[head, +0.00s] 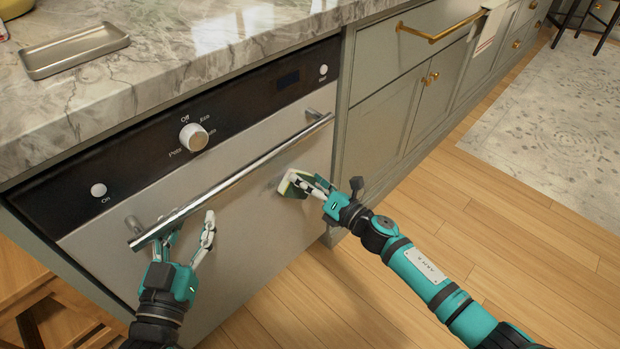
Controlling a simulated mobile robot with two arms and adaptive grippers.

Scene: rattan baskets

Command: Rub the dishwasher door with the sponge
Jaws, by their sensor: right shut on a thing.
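The dishwasher door (245,235) is a brushed-metal front under a black control panel, and it is closed. A long metal handle bar (240,176) runs across its upper part. The sponge (289,181), pale with a green side, is at the right part of the door, below the handle, and appears to be against the door. My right gripper (298,184) is shut on the sponge. My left gripper (190,232) is near the left end of the handle, its fingers spread apart with nothing seen between them; one finger is partly hidden by the handle.
A marble counter (220,55) with a grey metal tray (75,50) is above the dishwasher. Grey-green cabinets (390,100) with brass handles stand to the right. A wooden stool (50,295) is at the lower left. The wooden floor is clear, with a patterned rug (560,125) beyond.

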